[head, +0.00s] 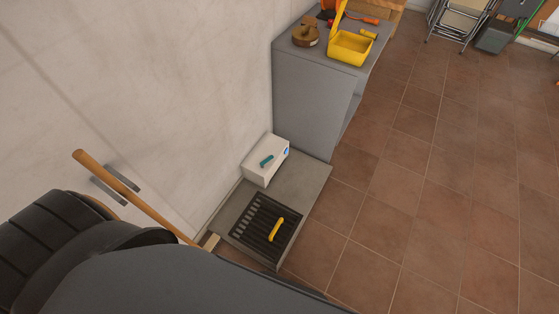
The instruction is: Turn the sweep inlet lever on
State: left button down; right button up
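No part in the head view can be surely told as the sweep inlet lever. A white box (264,164) with a small teal handle (266,161) on its face stands on a low grey slab (312,182) against the wall. A black slatted grate (250,222) with a yellow handle (276,229) lies on the front of the same slab. Neither gripper shows in the head view. Large dark shapes close to the camera hide the lower left.
A grey cabinet (308,106) behind the slab carries a yellow open toolbox (350,48) and a brown round object (305,34). A wooden-handled tool (140,199) leans by the wall at left. Folded chairs (459,22) stand far back. The tiled floor (430,190) at right is clear.

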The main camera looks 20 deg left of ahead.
aim_at(270, 158)
jog(key=i+l+u, duration=0.15)
jog(key=l+u, duration=0.2)
jog(key=l, duration=0.55)
jog(key=l+u, duration=0.35)
jog(key=l, duration=0.55)
jog(key=i+l+u, duration=0.5)
jog(key=i+l, duration=0.25)
jog(key=i+l+u, duration=0.2)
jog(key=i+l, duration=0.2)
jog(key=i+l+u, duration=0.25)
jog(key=l, duration=0.35)
